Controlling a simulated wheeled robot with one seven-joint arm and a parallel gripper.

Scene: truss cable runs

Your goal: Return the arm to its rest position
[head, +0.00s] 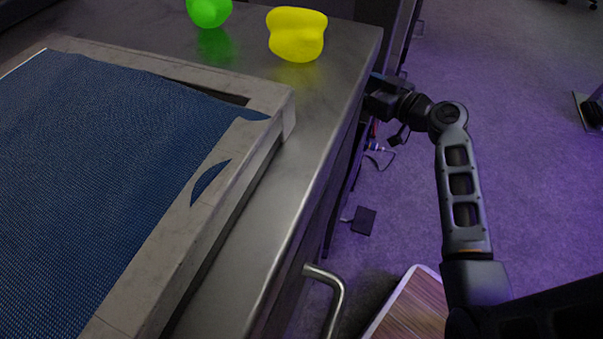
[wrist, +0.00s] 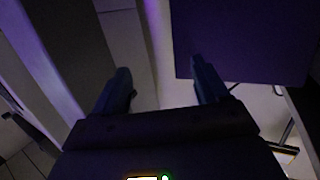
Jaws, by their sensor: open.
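My arm (head: 462,190) reaches up along the right side of the metal counter in the head view. Its gripper end (head: 380,92) is beside the counter's right edge and lower than the top, partly hidden behind that edge. In the wrist view my gripper (wrist: 162,80) shows two dark fingers standing well apart, with nothing between them. It is open and empty.
The metal counter (head: 318,113) holds a framed blue mesh panel (head: 110,150), a yellow object (head: 297,33) and a green object (head: 209,10). A metal handle (head: 335,295) sticks out from the counter's side. Purple-lit floor (head: 520,130) lies open to the right.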

